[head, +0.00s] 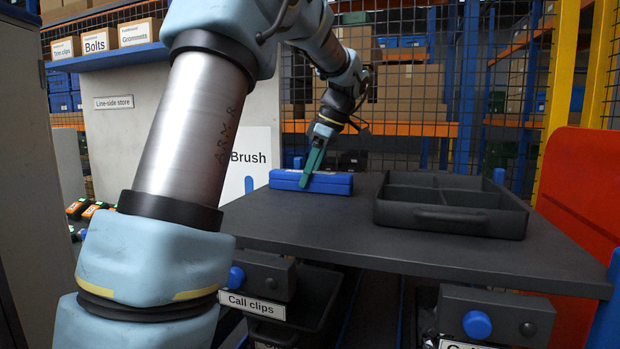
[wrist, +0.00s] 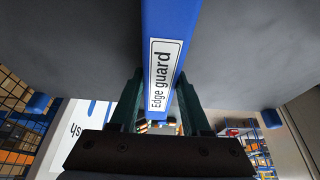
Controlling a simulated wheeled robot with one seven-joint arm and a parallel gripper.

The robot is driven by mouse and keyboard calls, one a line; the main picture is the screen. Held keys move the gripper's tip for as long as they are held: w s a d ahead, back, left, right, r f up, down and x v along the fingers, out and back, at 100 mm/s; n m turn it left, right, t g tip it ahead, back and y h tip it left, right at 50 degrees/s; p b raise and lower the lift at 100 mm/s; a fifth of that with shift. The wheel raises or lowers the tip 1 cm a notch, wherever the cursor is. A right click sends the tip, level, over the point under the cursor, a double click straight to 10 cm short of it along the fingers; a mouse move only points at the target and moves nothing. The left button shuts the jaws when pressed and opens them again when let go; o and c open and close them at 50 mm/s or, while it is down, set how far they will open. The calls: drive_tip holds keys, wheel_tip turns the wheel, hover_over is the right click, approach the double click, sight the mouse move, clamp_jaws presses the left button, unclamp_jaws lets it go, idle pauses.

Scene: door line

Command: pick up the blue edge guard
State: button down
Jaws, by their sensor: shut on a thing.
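The blue edge guard (head: 330,184) is a long blue box on the dark grey table (head: 300,225), at its back left. In the wrist view the edge guard (wrist: 168,35) runs down between the fingers, with its white "Edge guard" label facing the camera. My gripper (head: 308,178) reaches down to it from above, and its green fingers are shut on it. In the wrist view the fingers of my gripper (wrist: 160,105) stand on both sides of the box. I cannot tell whether the box is clear of the table top.
A dark divided tray (head: 450,217) with a handle stands on the right of the table. A mesh fence (head: 420,90) stands behind. A red panel (head: 580,200) stands at the right. The table's front middle is bare.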

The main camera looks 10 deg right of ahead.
wheel_tip(320, 180, up, 10)
drive_tip(key=shift+f+b, duration=0.1)
drive_tip(key=shift+b, duration=0.55)
drive_tip(key=c, duration=0.9)
unclamp_jaws()
clamp_jaws()
